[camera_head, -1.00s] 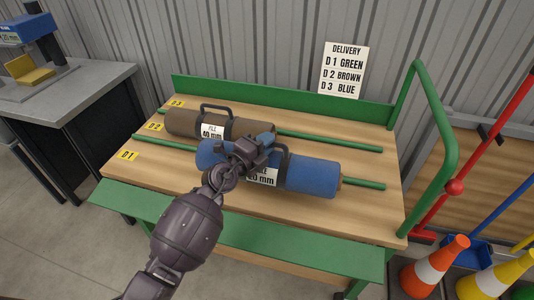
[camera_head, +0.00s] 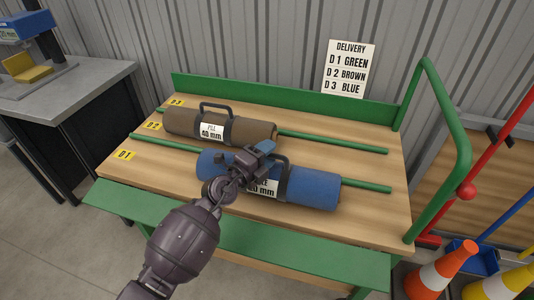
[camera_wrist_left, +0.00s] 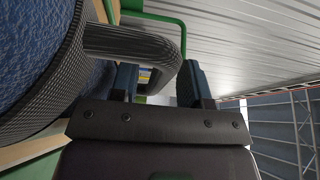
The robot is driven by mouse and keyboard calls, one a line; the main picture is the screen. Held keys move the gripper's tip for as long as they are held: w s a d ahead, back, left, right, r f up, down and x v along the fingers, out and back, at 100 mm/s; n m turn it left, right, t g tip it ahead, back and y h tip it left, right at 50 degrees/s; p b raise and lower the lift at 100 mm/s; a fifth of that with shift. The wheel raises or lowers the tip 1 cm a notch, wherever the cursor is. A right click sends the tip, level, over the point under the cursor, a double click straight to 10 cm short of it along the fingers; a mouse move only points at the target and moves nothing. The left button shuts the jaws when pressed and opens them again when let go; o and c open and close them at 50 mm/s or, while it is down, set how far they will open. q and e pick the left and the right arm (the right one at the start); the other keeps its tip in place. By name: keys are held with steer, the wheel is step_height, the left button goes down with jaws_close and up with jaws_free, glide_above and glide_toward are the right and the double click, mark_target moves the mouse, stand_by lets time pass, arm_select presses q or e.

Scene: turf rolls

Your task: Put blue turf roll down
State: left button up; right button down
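The blue turf roll (camera_head: 313,189) lies lengthwise on the delivery bench, along the front side of the nearer green rail, in the lane marked D1. It has a dark strap, a dark carry handle (camera_head: 283,161) and a white label. My left gripper (camera_head: 264,148) is above the roll, at the handle. The roll (camera_wrist_left: 35,45) fills the left edge there. Parts of the handle and label are hidden by the gripper. My right gripper is not in view.
A brown turf roll (camera_head: 180,122) lies in the D2 lane behind. The bench (camera_head: 135,168) has green rails, a back board and a green side hoop (camera_head: 440,90). A delivery sign (camera_head: 348,70) stands behind. Cones (camera_head: 440,270) stand at the right.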

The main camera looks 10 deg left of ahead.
arm_select(q)
steer(key=shift+s+a+r, duration=0.1)
steer(key=shift+s, duration=0.05)
steer(key=p+v, duration=0.1)
steer(key=v, duration=1)
steer(key=shift+s+p, duration=0.3)
steer(key=shift+a, duration=0.15)
